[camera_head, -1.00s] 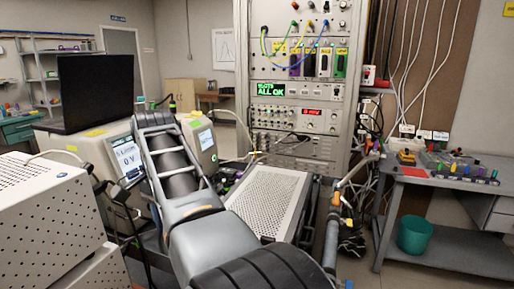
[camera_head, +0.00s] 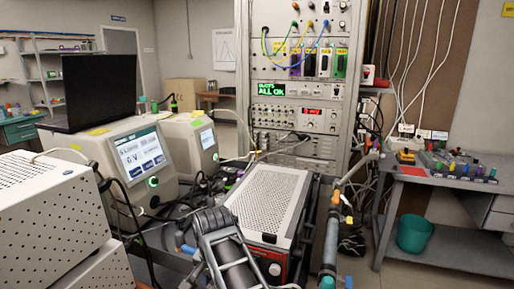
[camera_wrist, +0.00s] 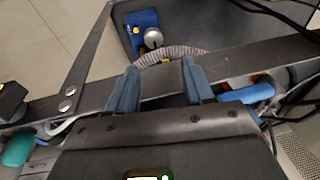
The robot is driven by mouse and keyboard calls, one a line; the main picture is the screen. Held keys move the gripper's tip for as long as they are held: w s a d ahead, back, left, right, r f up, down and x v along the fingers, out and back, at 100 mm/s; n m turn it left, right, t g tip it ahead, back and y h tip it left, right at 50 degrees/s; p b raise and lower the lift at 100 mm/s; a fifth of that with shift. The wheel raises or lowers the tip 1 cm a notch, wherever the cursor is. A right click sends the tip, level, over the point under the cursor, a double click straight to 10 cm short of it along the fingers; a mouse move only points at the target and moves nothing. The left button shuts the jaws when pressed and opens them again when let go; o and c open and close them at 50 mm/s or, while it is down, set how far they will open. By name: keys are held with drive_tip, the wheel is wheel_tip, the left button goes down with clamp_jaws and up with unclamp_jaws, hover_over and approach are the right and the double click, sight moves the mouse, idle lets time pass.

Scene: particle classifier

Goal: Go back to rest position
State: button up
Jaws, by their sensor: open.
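My gripper (camera_wrist: 160,88) shows in the wrist view with its two blue-grey fingers apart and nothing between them. Behind the fingers run a dark metal frame bar and a ribbed grey hose (camera_wrist: 172,54). I cannot tell how far they are from the fingertips. In the head view my arm is low at the bottom centre, in front of the perforated metal box (camera_head: 268,203). My gripper's fingers cannot be made out in the head view.
A blue device with a round knob (camera_wrist: 147,33) lies beyond the bar. White instruments with lit screens (camera_head: 140,158) stand left, and a rack (camera_head: 300,145) showing "ALL OK" stands behind. A side table (camera_head: 445,185) and teal bin (camera_head: 413,235) are at right, with open floor near them.

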drive_tip(key=s+d+f+t, duration=0.2)
drive_tip(key=s+d+f, duration=0.2)
drive_tip(key=d+f, duration=0.5)
drive_tip(key=s+d+f+n+t, duration=0.15)
drive_tip(key=s+d+f, duration=0.25)
drive_tip(key=s+d, duration=0.45)
drive_tip(key=s+d+f+n+t, duration=0.1)
drive_tip(key=s+d+f+t, duration=0.4)
drive_tip(key=s, duration=0.6)
drive_tip(key=s+d+r+t, duration=0.1)
drive_tip(key=s+d+r, duration=0.2)
drive_tip(key=s+r, duration=0.4)
drive_tip(key=s+d+r, duration=0.4)
drive_tip(key=s+r, duration=0.1)
drive_tip(key=s, duration=0.5)
drive_tip(key=s+d+r+t, duration=0.1)
drive_tip(key=s+r, duration=0.3)
drive_tip(key=r, duration=0.5)
drive_tip(key=s+r+n+t, duration=0.1)
drive_tip(key=s+r+t, duration=0.1)
drive_tip(key=s+r, duration=0.3)
wheel_tip(320, 180, up, 4)
drive_tip(key=shift+s+d+f+h, duration=0.1)
drive_tip(key=shift+s+d+h, duration=0.15)
drive_tip(key=shift+d+h, duration=0.15)
drive_tip(key=shift+n, duration=0.25)
